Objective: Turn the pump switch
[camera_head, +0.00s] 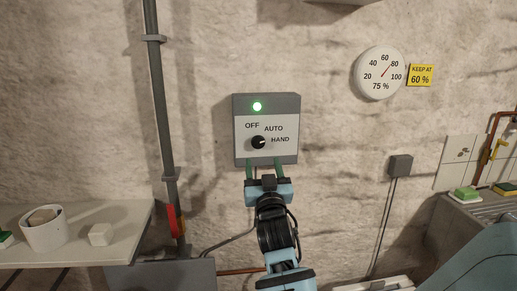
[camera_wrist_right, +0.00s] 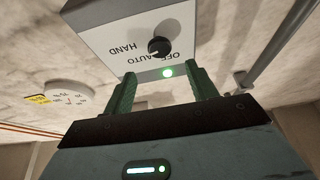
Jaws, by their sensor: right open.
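The pump switch box (camera_head: 266,153) is a grey and white panel on the wall, marked OFF, AUTO and HAND. Its black round knob (camera_head: 258,142) has a white mark that appears to point right, towards HAND. A green lamp (camera_head: 257,106) is lit above it. My right gripper (camera_head: 264,167) is at the box's lower edge, its two green fingers apart with nothing between them. In the right wrist view the box appears upside down, with the knob (camera_wrist_right: 158,46) beyond the open fingers (camera_wrist_right: 164,72), apart from them. My left gripper is not in view.
A round gauge (camera_head: 380,73) reads 75 %, beside a yellow "KEEP AT 60 %" sign (camera_head: 420,75). A vertical pipe (camera_head: 160,90) runs left of the box, with a red lever (camera_head: 172,220). A shelf (camera_head: 125,225) holds a white pot (camera_head: 43,236).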

